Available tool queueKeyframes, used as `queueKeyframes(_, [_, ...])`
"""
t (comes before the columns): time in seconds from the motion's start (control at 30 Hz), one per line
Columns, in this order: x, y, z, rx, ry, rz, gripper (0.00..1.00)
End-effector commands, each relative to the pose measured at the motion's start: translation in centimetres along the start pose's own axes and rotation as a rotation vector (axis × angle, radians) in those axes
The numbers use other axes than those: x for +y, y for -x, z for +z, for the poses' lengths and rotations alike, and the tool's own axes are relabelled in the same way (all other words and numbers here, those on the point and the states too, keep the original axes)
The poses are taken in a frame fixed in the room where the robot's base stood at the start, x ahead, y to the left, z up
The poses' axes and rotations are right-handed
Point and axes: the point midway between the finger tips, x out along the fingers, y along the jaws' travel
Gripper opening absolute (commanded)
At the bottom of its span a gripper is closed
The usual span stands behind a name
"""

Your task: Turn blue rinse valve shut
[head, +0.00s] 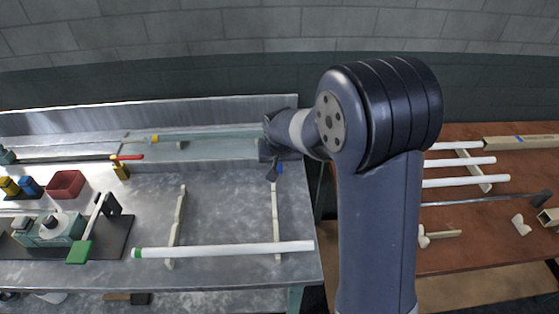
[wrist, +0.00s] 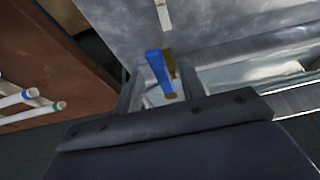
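The blue rinse valve shows in the wrist view as a blue lever handle (wrist: 159,72) with a brass-coloured part (wrist: 170,62) beside it. In the head view only a small bit of its blue handle (head: 279,168) shows next to my gripper (head: 271,171); my arm and gripper hide the rest. In the wrist view my gripper (wrist: 160,84) is open, with one finger on each side of the blue handle. I see gaps on both sides, so it does not appear gripped. How deep the handle sits between the fingers I cannot tell.
A metal bench (head: 225,205) holds a long white tube (head: 225,250) on two pale supports. A red-handled valve (head: 127,157), a red bin (head: 66,185) and a green-handled device (head: 80,251) are at left. A brown table (head: 455,222) with white tubes stands at right, across a gap.

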Motion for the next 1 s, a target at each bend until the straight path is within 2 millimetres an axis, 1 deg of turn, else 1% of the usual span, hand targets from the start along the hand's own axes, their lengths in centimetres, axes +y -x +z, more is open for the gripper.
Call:
queueKeyframes(0.23, [0.01,-0.02,-0.02,0.001,0.000,0.000,0.37])
queueKeyframes(0.7, [0.01,0.00,-0.02,0.000,0.000,0.000,0.00])
queueKeyframes(1.0, [0.01,0.01,-0.02,0.000,0.000,0.000,0.00])
